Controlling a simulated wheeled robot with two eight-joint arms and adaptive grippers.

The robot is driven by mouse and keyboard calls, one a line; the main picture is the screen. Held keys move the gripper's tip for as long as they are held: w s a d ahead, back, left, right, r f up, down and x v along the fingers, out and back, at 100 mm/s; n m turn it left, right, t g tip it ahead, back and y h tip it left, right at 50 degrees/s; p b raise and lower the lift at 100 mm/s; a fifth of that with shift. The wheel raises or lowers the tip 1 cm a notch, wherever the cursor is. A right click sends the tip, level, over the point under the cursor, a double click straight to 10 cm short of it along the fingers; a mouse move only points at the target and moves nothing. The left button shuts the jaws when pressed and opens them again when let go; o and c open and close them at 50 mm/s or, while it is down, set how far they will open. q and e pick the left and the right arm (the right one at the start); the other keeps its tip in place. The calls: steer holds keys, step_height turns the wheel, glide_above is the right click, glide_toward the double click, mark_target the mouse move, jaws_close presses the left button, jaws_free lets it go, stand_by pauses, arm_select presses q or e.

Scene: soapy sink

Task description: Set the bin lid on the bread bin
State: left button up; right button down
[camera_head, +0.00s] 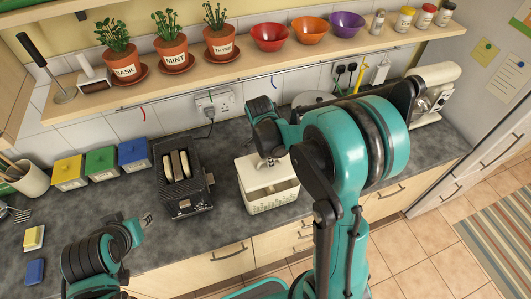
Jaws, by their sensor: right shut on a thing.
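The bread bin (272,203) is a cream box on the grey counter, with its open top showing at the front. A pale flat panel, which looks like the bin lid (247,169), lies over the rear part of the bin's top. My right gripper (271,161) is above the bin, shut on this lid; the arm hides part of it. I cannot tell whether the lid touches the bin. My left gripper (147,219) is low at the left, over the counter and away from the bin. Its fingertips are too small to tell open from shut.
A black toaster (184,185) with bread stands left of the bin. Yellow, green and blue canisters (101,162) are further left. A shelf (160,89) with herb pots and bowls runs above. A stand mixer (437,87) stands at the right.

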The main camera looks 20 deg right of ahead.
mark_target(269, 169)
step_height(269, 169, down, 6)
steer(key=b, duration=0.5)
steer(key=shift+b, duration=0.3)
steer(key=shift+r+b, duration=0.1)
steer(key=shift+b, duration=0.3)
stand_by(1.8)
steer(key=shift+f+b, duration=0.9)
steer(key=shift+f, duration=0.1)
steer(key=c, duration=1.5)
jaws_free()
steer(key=shift+c, duration=0.2)
